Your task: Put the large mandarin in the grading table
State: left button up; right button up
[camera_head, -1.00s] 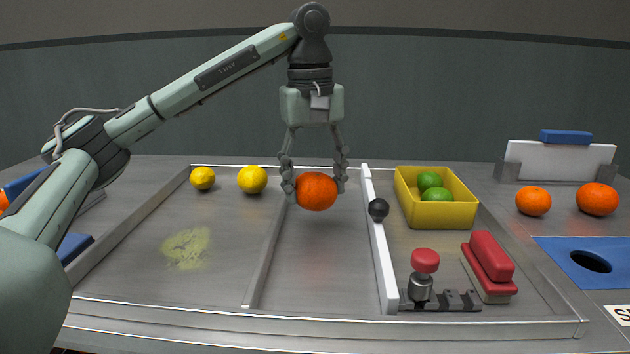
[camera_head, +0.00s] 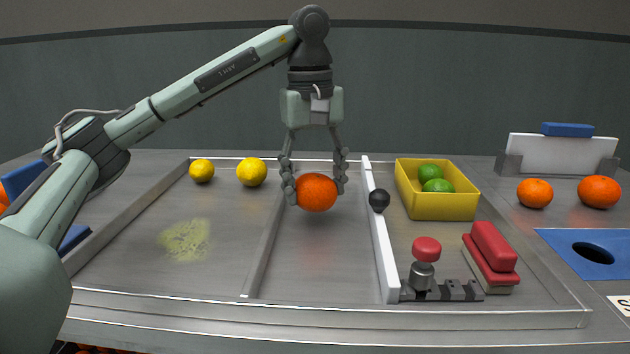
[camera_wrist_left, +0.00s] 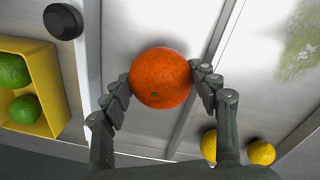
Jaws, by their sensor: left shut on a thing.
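The large mandarin (camera_head: 317,193) is orange and round. My left gripper (camera_head: 316,184) is shut on it, one finger on each side. In the head view it is over the middle lane of the grading table (camera_head: 330,310), between a thin metal divider (camera_head: 262,250) and a white bar (camera_head: 380,245). The left wrist view also shows the mandarin (camera_wrist_left: 160,78) between the fingertips (camera_wrist_left: 160,82). A gap between fruit and table surface is hard to judge. My right gripper is in neither view.
Two lemons (camera_head: 251,172) lie in the left lane near a yellowish stain (camera_head: 186,240). Right of the white bar are a black knob (camera_head: 379,200), a yellow box (camera_head: 445,205) with limes, a red-topped plunger (camera_head: 426,250) and a red brush (camera_head: 492,250). Two mandarins (camera_head: 598,191) sit far right.

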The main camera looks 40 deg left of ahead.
pick_arm(q)
jog(key=shift+f+b, duration=0.35)
jog(key=shift+f, duration=0.3)
jog(key=shift+f, duration=0.1)
jog(key=o, duration=1.3)
jog(key=shift+o, duration=0.2)
jog(key=r, duration=1.2)
jog(key=shift+s+a, duration=0.15)
jog(key=shift+s, duration=0.05)
